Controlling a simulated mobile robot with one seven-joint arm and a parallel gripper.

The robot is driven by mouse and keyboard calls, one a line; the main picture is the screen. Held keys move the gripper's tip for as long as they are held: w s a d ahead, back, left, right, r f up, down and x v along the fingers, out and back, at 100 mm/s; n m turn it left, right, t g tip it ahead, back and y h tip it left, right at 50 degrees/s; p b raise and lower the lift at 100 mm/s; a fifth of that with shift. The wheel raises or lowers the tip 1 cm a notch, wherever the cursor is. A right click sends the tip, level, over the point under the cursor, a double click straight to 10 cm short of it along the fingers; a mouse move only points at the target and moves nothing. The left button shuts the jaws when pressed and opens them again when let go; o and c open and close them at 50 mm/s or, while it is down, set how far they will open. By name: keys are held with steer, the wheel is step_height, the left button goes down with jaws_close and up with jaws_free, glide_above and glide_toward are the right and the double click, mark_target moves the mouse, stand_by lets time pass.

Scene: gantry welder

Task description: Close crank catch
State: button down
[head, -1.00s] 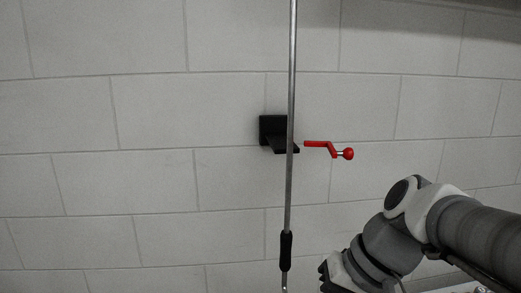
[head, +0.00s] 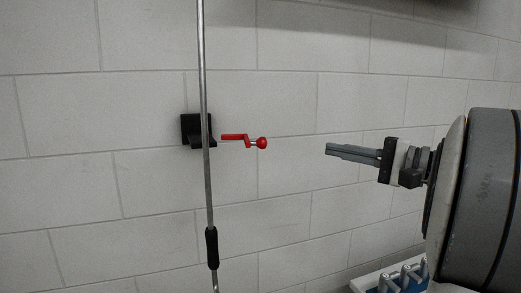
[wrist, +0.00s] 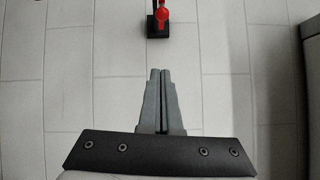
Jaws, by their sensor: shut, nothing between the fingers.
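The crank catch is a black wall bracket (head: 190,128) with a red crank handle (head: 235,138) that ends in a round red knob (head: 262,143). The handle sticks out to the right of a metal rod that passes in front of the bracket. My gripper (head: 328,149) is shut and empty, to the right of the knob and apart from it, its fingers pointing left. In the wrist view my shut fingers (wrist: 161,72) point up toward the red crank (wrist: 162,12) and the black bracket (wrist: 152,27) at the top edge.
A long thin metal rod (head: 202,60) with a black grip (head: 212,248) hangs in front of the bracket. A blue and white fixture with metal parts (head: 402,278) stands at the bottom right. The space between my gripper and the knob is clear. Behind is a pale block wall (head: 60,200).

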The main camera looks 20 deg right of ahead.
steer(key=w+a+p, duration=0.3)
steer(key=w+a, duration=0.3)
steer(key=a, duration=0.3)
steer(key=shift+w+a+r, duration=0.2)
steer(key=shift+a+r, duration=0.05)
steer(key=shift+r, duration=0.05)
